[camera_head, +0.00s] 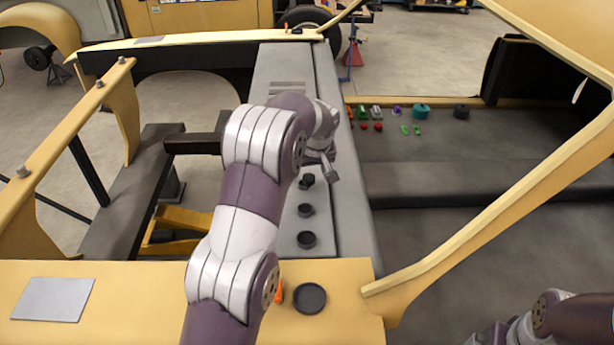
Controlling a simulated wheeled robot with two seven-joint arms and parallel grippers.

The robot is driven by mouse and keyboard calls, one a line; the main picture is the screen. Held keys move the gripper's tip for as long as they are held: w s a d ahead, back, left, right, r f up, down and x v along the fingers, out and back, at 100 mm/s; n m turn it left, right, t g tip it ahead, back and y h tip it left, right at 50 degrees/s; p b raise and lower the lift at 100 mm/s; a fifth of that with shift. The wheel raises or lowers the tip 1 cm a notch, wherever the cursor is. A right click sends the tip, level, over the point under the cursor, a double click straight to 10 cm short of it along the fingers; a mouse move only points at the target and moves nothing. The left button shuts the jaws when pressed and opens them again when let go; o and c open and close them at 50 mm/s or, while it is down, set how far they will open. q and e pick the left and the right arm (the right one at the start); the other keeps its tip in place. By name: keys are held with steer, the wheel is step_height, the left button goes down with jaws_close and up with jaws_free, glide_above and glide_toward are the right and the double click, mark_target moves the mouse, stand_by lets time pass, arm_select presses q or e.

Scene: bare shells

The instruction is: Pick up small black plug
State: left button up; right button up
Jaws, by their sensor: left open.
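Several round black plugs lie in a row on the grey sill panel: a small one (307,180) nearest my gripper, a middle one (306,210) and a larger one (307,239). A still larger black round piece (309,298) sits on the yellow panel in front. My left gripper (322,170) is open just above and to the right of the smallest plug, its fingers pointing down. My own arm partly hides the gripper. I cannot tell whether it touches the plug. Part of my right arm shows at the bottom right, but its gripper is out of view.
Small coloured parts, a teal cup (421,110) and a black cylinder (461,112) stand on the dark floor panel to the right. A yellow pillar (490,215) slants across the right side. A grey plate (52,299) lies at the lower left.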

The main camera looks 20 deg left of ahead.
mark_target(309, 177)
arm_select(q)
steer(key=p+x, duration=0.1)
steer(key=x, duration=0.2)
steer(key=w+p+x, duration=0.1)
steer(key=p+x, duration=0.1)
steer(key=x, duration=0.1)
steer(key=shift+d+r, duration=0.1)
steer(key=shift+d, duration=0.05)
steer(key=shift+s, duration=0.25)
steer(key=shift+c, duration=1.2)
steer(key=shift+w, duration=0.1)
steer(key=c, duration=1)
steer(key=shift+o, duration=0.2)
arm_select(e)
steer(key=r, duration=0.2)
steer(key=shift+w+d+r, duration=0.1)
steer(key=shift+w+r, duration=0.25)
steer(key=shift+w, duration=0.05)
arm_select(q)
steer(key=shift+r+b, duration=0.1)
steer(key=shift+b, duration=0.2)
arm_select(e)
steer(key=shift+f, duration=0.1)
